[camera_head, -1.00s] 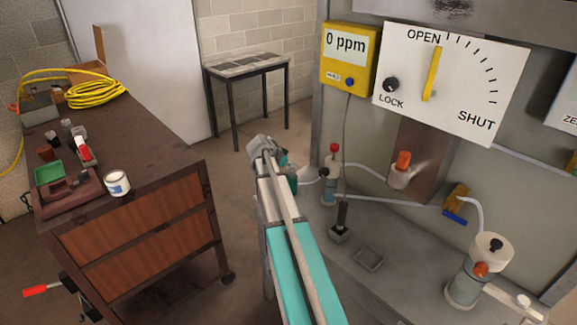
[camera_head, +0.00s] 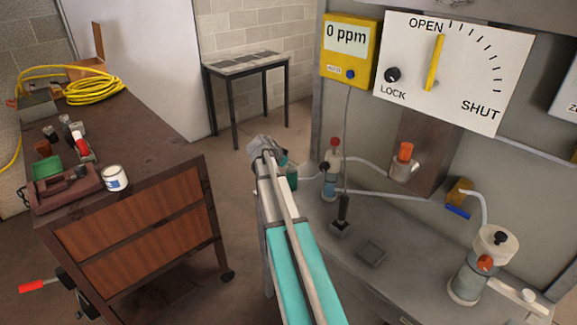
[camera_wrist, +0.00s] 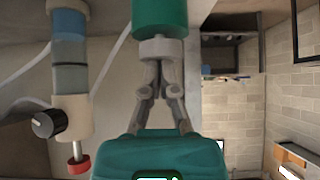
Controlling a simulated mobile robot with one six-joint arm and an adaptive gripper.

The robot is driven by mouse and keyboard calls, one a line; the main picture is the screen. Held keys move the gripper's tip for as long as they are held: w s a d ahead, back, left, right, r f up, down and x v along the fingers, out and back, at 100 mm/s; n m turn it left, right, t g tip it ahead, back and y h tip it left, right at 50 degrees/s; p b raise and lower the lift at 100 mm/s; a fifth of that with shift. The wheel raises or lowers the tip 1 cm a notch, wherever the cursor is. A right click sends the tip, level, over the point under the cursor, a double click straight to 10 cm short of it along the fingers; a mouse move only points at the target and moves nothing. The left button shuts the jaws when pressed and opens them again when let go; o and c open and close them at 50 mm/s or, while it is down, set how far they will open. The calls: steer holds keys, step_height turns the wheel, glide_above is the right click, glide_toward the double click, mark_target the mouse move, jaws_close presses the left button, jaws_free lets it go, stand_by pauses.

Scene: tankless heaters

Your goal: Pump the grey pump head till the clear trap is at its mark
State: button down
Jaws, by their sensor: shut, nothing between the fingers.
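My gripper (camera_wrist: 158,62) is shut, its fingertips at the grey pump head (camera_wrist: 160,49) on a green cylinder (camera_wrist: 160,18). The wrist view is upside down, so my gripper points down at the head from above. The fingertips appear to touch it. In the head view my gripper (camera_head: 264,147) hides the head, and part of the green cylinder (camera_head: 291,178) shows beside it. A clear trap (camera_head: 330,184) with bluish contents stands just to the right, with a red-topped cap and black knob. The trap (camera_wrist: 70,50) also shows in the wrist view; I cannot tell its mark.
A larger cream-lidded vessel (camera_head: 468,280) stands at the right of the bench (camera_head: 330,262). Thin hoses run behind the trap. A yellow meter (camera_head: 349,52) reads 0 ppm, and an OPEN/SHUT dial (camera_head: 460,80) hangs above. A brown workbench (camera_head: 130,205) is at left.

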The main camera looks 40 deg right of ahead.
mark_target(289, 169)
stand_by(0.3)
step_height(289, 169, up, 4)
steer(key=p, duration=0.4)
steer(key=shift+a+r+p, duration=0.15)
steer(key=shift+r+p, duration=0.2)
steer(key=shift+p, duration=0.05)
steer(key=p+v, duration=0.6)
steer(key=v, duration=0.3)
steer(key=shift+a, duration=0.2)
stand_by(1.0)
step_height(289, 169, up, 3)
steer(key=p, duration=0.3)
steer(key=shift+w+d+f, duration=0.1)
steer(key=shift+f, duration=0.1)
